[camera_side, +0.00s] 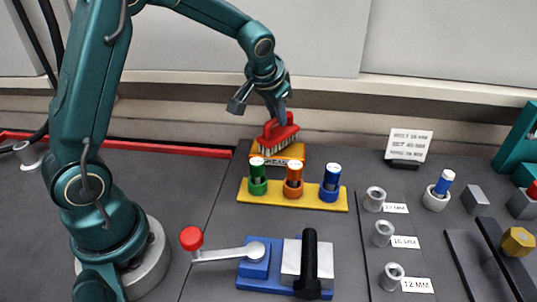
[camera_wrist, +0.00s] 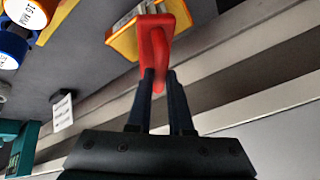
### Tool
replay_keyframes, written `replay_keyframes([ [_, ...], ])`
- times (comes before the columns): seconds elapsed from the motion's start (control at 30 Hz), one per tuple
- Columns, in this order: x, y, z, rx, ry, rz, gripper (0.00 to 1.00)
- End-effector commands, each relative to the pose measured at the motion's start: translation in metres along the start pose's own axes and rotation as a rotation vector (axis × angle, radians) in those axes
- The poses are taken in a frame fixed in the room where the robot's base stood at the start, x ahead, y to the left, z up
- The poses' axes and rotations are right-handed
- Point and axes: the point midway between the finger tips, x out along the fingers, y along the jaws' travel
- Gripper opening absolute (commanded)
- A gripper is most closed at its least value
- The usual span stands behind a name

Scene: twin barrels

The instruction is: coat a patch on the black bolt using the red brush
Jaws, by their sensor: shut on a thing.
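The red brush (camera_side: 279,131) is upright with pale bristles pointing down, at the orange container labelled grease (camera_side: 292,152). I cannot tell whether the bristles touch anything inside it. My gripper (camera_side: 276,112) is shut on the brush's red handle from above. In the wrist view the two dark fingers (camera_wrist: 160,82) close on the red handle (camera_wrist: 154,45), with the yellow-orange container (camera_wrist: 123,40) beyond. The black bolt (camera_side: 309,258) lies across the silver block of a blue clamp (camera_side: 256,272) at the front, well away from the brush. The wrist view does not show the bolt.
A yellow rack (camera_side: 257,198) with green, orange and blue capped barrels stands between container and clamp. The clamp's lever with red knob (camera_side: 191,238) reaches left. Several metal sleeves (camera_side: 383,234) stand at right, near a sign (camera_side: 408,146). The wall is close behind the container.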

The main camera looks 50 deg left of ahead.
Motion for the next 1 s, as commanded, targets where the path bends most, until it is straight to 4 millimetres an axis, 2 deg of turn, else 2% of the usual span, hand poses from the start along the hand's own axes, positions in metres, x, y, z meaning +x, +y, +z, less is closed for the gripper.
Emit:
replay_keyframes([
  [1.0, 0.0090, 0.0023, 0.0044, 0.000, 0.000, -0.001, 0.00],
])
